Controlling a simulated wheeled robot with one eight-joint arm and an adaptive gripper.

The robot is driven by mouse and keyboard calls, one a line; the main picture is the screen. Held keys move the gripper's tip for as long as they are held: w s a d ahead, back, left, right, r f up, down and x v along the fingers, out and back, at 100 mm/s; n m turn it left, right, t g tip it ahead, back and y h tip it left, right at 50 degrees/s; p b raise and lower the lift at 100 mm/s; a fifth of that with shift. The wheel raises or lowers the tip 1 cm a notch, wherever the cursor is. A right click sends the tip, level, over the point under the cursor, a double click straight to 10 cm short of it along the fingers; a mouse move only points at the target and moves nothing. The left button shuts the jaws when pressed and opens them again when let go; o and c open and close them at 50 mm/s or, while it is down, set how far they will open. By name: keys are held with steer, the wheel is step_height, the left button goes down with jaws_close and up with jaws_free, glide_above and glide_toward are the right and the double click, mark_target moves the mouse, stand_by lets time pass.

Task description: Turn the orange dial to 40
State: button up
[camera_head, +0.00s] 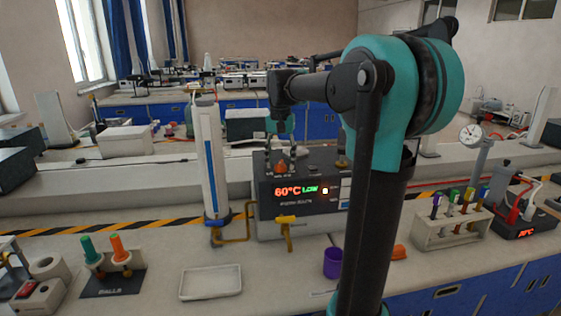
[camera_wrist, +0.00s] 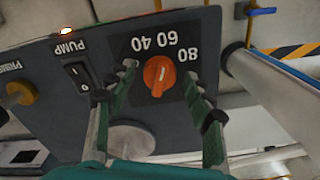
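The orange dial (camera_wrist: 158,76) is on the dark top panel of a bath unit, with the marks 40, 60 and 80 beside it, upside down in the wrist view. Its dark line points roughly toward the 60. I cannot tell the height of the fingertips over the panel.
A PUMP switch (camera_wrist: 77,73) and a yellow-brown knob (camera_wrist: 20,93) share the panel. A tall white and blue column (camera_head: 211,160) stands left of the unit. A yellow tap (camera_head: 287,222), a purple cup (camera_head: 332,263) and a white tray (camera_head: 210,282) are in front.

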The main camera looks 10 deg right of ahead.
steer(key=c, duration=0.9)
steer(key=shift+c, duration=0.2)
steer(key=shift+n, duration=0.3)
steer(key=n, duration=0.4)
steer(key=shift+n, duration=2)
steer(key=o, duration=1.2)
steer(key=shift+c, duration=0.2)
